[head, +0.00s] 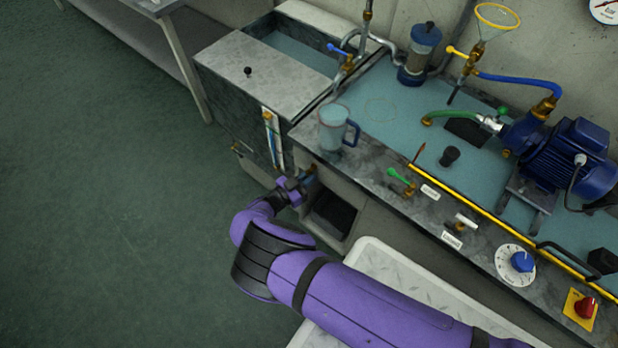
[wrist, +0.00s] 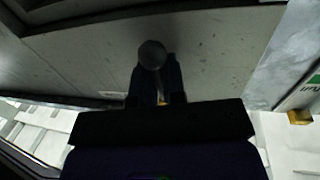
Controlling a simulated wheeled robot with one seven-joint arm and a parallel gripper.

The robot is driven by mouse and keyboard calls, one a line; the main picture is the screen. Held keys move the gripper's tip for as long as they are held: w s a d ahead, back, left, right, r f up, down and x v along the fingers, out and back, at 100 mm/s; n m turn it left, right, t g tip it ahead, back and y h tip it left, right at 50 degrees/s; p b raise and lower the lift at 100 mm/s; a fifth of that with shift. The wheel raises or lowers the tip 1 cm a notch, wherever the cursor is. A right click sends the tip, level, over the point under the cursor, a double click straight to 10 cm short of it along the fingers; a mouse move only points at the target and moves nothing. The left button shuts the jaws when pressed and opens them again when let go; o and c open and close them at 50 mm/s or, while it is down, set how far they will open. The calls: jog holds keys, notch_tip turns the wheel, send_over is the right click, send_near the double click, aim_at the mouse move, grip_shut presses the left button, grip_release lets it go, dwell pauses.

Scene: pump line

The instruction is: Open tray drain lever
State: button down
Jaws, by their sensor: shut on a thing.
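My gripper (head: 306,178) is below the front edge of the counter, beside the left end of the open shelf space. In the wrist view my gripper (wrist: 157,85) has its two dark fingers shut on a lever with a dark round knob (wrist: 152,55). The knob sticks out past the fingertips. A bit of brass shows low between the fingers. I take this as the tray drain lever; no label on it is readable. In the head view the lever is mostly hidden by my gripper, and its angle cannot be told.
Above is the wet tray counter (head: 385,100) with a jug (head: 337,128) near its front edge. A green-handled valve (head: 402,180), a white-handled valve (head: 464,222) and a blue dial (head: 522,262) line the front. A sink cabinet (head: 235,100) stands left. The floor (head: 110,230) is clear.

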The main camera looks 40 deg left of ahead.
jog(key=shift+d+f, duration=0.25)
jog(key=shift+f, duration=0.15)
jog(key=c, duration=1.2)
grip_release()
jog(key=shift+c, duration=0.2)
jog(key=shift+a+r, duration=0.1)
jog(key=shift+a, duration=0.05)
jog(key=v, duration=1)
jog(key=shift+s, duration=0.35)
jog(key=shift+a+r, duration=0.1)
